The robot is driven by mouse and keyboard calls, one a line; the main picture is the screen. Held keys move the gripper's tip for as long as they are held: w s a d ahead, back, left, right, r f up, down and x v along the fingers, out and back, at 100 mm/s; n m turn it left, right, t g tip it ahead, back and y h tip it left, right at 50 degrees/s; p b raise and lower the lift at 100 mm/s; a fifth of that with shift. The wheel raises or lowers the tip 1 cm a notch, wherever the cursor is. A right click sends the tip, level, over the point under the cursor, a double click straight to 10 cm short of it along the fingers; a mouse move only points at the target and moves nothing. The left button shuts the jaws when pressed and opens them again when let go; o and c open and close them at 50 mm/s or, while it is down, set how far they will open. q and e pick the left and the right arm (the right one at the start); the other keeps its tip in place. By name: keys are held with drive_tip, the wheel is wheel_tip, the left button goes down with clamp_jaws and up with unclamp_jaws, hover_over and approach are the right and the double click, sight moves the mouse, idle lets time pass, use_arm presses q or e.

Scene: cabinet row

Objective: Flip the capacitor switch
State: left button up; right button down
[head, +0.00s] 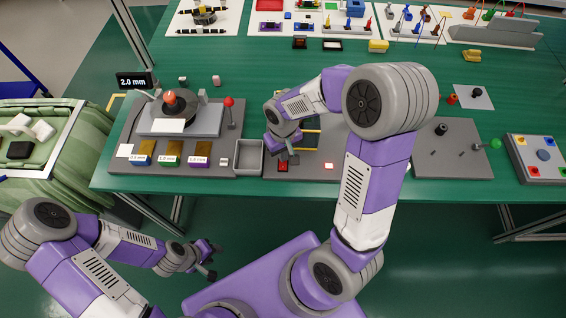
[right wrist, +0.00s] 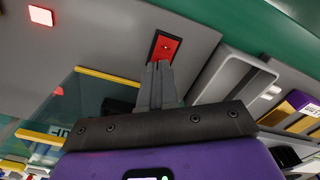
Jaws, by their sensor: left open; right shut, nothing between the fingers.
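A red switch (right wrist: 165,48) in a dark frame is set in the grey panel; I take it for the capacitor switch. In the head view the switch (head: 282,169) is at the panel's front edge, partly hidden by my right gripper (head: 283,156). In the right wrist view my right gripper (right wrist: 158,66) is shut and empty, its fingertips at the lower edge of the switch. I cannot tell whether they touch it. My left gripper (head: 211,259) is open and empty, low in front of the table.
A lit red square (head: 328,166) is on the panel right of the switch. A grey open bin (head: 249,172) stands just left of it. Yellow bars (right wrist: 108,75) and a clear pane lie close by my right gripper. A red-knobbed lever (head: 229,102) stands further left.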

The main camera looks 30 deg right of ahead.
use_arm(q)
wheel_tip(320, 180, up, 6)
drive_tip(key=p, duration=0.5)
drive_tip(key=shift+p, duration=0.35)
use_arm(e)
wheel_tip(320, 180, up, 7)
drive_tip(key=shift+f, duration=0.1)
